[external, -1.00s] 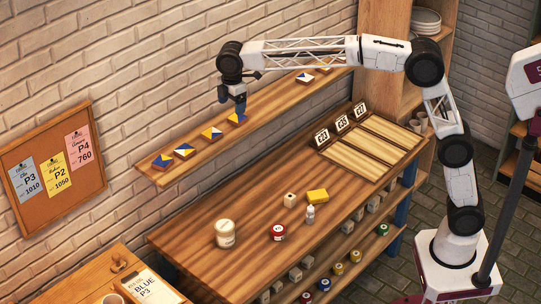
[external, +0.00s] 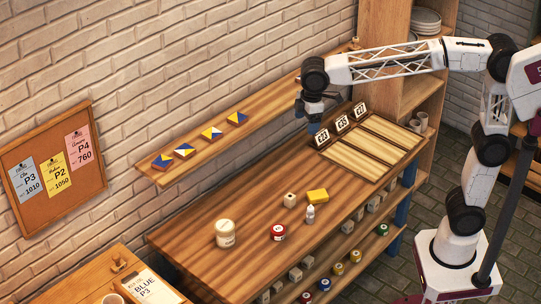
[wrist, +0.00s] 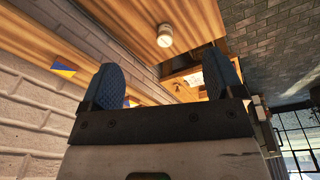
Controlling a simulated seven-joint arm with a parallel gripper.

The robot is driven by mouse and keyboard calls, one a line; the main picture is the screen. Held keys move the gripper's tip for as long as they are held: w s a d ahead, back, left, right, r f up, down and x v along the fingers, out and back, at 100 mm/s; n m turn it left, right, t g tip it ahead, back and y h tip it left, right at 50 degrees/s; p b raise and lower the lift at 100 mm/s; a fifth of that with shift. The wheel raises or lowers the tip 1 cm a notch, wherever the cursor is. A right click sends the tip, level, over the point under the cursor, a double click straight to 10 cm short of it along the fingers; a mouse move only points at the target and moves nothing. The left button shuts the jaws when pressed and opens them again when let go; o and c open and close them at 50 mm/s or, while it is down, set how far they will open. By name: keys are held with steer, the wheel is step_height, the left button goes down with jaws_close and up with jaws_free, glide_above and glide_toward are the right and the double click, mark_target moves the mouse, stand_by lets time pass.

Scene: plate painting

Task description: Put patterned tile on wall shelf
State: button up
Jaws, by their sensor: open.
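Several tiles patterned in blue, white and yellow lie in a row on the wall shelf (external: 275,95). The nearest to my gripper in clear sight is the tile at the row's right end (external: 237,118); one blue and yellow tile also shows in the wrist view (wrist: 63,69). My gripper (external: 313,128) is open and empty, pointing down in front of the shelf's right part, left of the stand with the framed number cards. In the wrist view its two blue fingers (wrist: 168,88) are wide apart with nothing between them. My arm hides part of the shelf's right end.
The brick wall bounds the left.

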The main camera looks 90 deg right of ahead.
steer(key=s+a+f+m, duration=0.1)
steer(key=s+f, duration=0.4)
steer(key=s, duration=0.6)
steer(key=s+a+f+m, duration=0.2)
steer(key=s+a+f, duration=0.2)
steer(key=s, duration=0.7)
steer(key=s+a+f+m+t, duration=0.1)
steer(key=s+a+f, duration=0.1)
steer(key=s+f, duration=0.6)
steer(key=s, duration=0.4)
steer(key=shift+a, duration=0.15)
